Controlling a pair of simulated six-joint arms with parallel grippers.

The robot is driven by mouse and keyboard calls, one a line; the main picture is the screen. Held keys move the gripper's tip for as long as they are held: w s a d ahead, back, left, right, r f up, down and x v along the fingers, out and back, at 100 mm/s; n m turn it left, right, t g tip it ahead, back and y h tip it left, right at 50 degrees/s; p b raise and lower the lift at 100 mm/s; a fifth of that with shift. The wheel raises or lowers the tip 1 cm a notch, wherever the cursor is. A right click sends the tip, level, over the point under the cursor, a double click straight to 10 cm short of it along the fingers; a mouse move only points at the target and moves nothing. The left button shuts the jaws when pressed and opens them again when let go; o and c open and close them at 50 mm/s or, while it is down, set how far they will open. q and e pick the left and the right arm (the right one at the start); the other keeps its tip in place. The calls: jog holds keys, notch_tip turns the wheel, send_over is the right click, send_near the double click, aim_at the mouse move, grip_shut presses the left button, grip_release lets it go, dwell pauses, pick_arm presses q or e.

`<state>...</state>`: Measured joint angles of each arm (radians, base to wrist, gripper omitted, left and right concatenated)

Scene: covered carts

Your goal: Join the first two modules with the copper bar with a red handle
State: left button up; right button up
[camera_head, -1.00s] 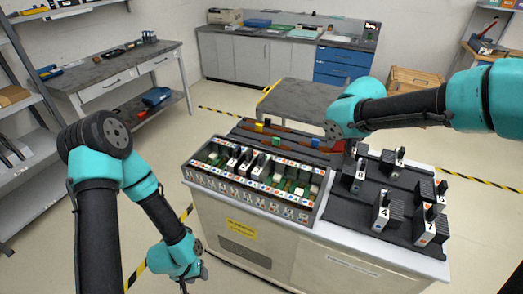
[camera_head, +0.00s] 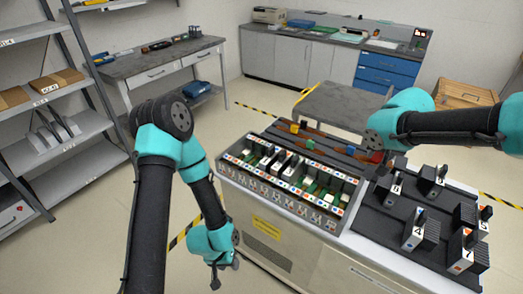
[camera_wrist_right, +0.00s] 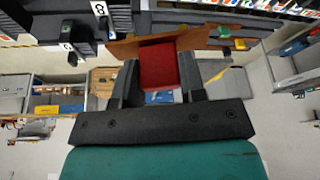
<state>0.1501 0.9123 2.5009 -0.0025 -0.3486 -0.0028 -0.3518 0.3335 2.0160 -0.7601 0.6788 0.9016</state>
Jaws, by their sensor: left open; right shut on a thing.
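The red handle (camera_wrist_right: 158,66) of the copper bar (camera_wrist_right: 125,47) sits between the fingers of my right gripper (camera_wrist_right: 158,85) in the right wrist view, which is shut on it. In the head view this gripper (camera_head: 378,152) is at the right end of the cart's rear strip; the red handle (camera_head: 376,157) shows just below the wrist. I cannot tell whether the bar is clear of the strip. Several black-and-white modules (camera_head: 267,158) stand in the open rack (camera_head: 290,178). My left gripper (camera_head: 225,284) is open and empty, low in front of the cart's left side.
Other bars with a yellow handle (camera_head: 294,127), a green handle (camera_head: 310,144) and a blue handle (camera_head: 350,154) lie behind the rack. Several numbered modules (camera_head: 414,232) stand on the black mat (camera_head: 385,218) at right. A grey table (camera_head: 345,105) stands behind the cart.

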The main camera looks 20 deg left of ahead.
jog(key=a+f+m, duration=0.1)
jog(key=a+f, duration=0.2)
jog(key=a, duration=0.8)
jog(key=w+a+f+m+h, duration=0.1)
jog(key=a+f, duration=0.2)
jog(key=a, duration=0.9)
jog(key=w+a+f+m, duration=0.1)
jog(key=a+f, duration=0.1)
jog(key=a, duration=0.9)
jog(key=shift+a+f, duration=0.2)
jog(key=shift+f, duration=0.2)
jog(key=shift+f, duration=0.1)
jog(key=shift+f, duration=4.75)
jog(key=shift+f, duration=0.15)
jog(key=o, duration=1)
jog(key=shift+o, duration=0.2)
jog(key=v, duration=1.7)
jog(key=shift+a, duration=0.4)
